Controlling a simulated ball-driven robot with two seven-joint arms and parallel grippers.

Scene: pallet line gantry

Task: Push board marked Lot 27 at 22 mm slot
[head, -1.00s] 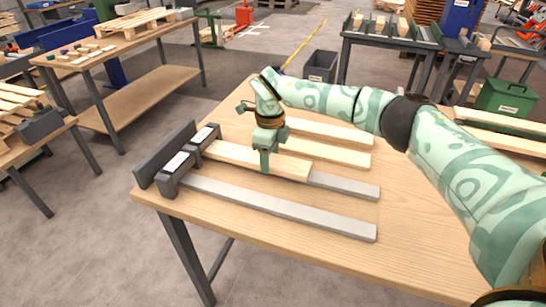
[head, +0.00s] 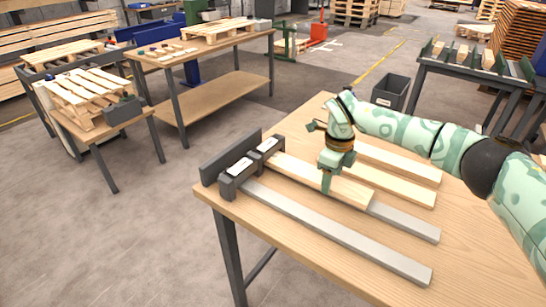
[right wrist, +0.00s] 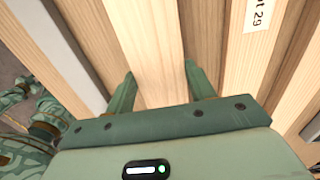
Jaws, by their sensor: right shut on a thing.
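My right gripper (head: 326,186) is shut on a pale wooden board (head: 352,193), with one finger on each long side. The board lies along a grey strip (head: 405,222), and its far end reaches the rear dark grey slot block (head: 268,151). I cannot tell how far it sits in the slot. In the right wrist view the board (right wrist: 155,45) runs between the two fingers (right wrist: 158,88); no mark shows on it. A nearer slot block (head: 238,178) heads an empty grey strip (head: 335,233). The block labels are too small to read. My left gripper is not in view.
Two loose boards (head: 400,163) (head: 395,184) lie behind the held one. In the right wrist view a neighbouring board carries a label (right wrist: 262,14) ending in 29. A dark upright plate (head: 230,156) stands behind the blocks. The table (head: 300,250) is clear at the front.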

